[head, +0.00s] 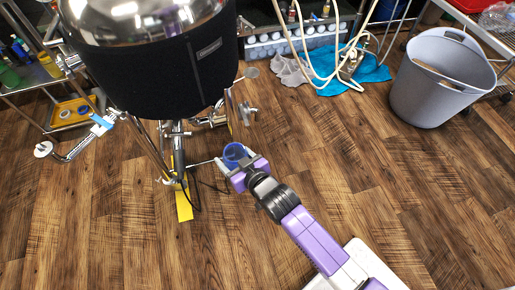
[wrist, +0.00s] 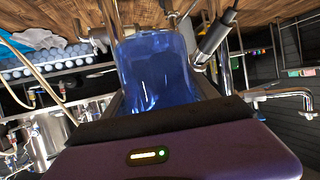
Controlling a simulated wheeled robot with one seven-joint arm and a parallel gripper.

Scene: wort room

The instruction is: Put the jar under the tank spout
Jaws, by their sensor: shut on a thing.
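The jar (head: 234,152) is clear blue, and my gripper (head: 236,164) is shut on it, just right of the tank's legs in the head view. In the wrist view the blue jar (wrist: 155,72) fills the middle, in front of my gripper (wrist: 175,112). The tank (head: 165,60) is a steel vessel with a black jacket, standing on metal legs. Metal pipework and valves (head: 205,119) show under its right side, close to the jar. I cannot tell which fitting is the spout, nor whether the jar is beneath it.
A yellow strip (head: 183,200) lies on the floor below the tank. A grey bin (head: 440,80) stands at the right. A blue cloth (head: 365,72) and hoses lie at the back. A shelf cart (head: 45,85) stands at the left. The wooden floor in front is clear.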

